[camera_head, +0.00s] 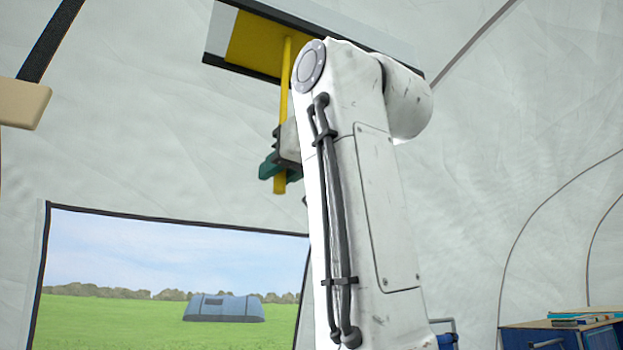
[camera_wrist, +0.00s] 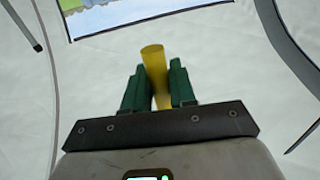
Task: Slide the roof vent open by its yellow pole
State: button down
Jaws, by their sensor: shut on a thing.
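The roof vent (camera_head: 254,42) is a yellow panel in a dark-edged frame in the sloping tent roof, at the top of the head view. A pale opening shows left of the yellow panel, and my arm hides part of the frame's right side. The yellow pole (camera_head: 284,95) hangs straight down from the panel. My gripper (camera_head: 279,172) is shut on the pole near its lower end, partly hidden behind my arm. In the wrist view, the green fingers (camera_wrist: 158,88) stand on both sides of the yellow pole (camera_wrist: 153,62).
A window (camera_head: 120,255) with a dark border shows grass and a blue tent outside. A beige block (camera_head: 22,103) juts in at the left edge. A blue cabinet (camera_head: 560,338) with books on it stands at lower right.

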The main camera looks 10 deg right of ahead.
jog(key=shift+s+a, duration=0.2)
jog(key=shift+a, duration=0.4)
jog(key=c, duration=1.1)
grip_release()
jog(key=shift+a, duration=0.2)
jog(key=shift+s+d, duration=0.1)
jog(key=shift+d, duration=0.05)
jog(key=b+v, duration=0.4)
jog(key=v, duration=0.6)
jog(key=shift+s+d, duration=0.1)
jog(key=shift+s, duration=0.2)
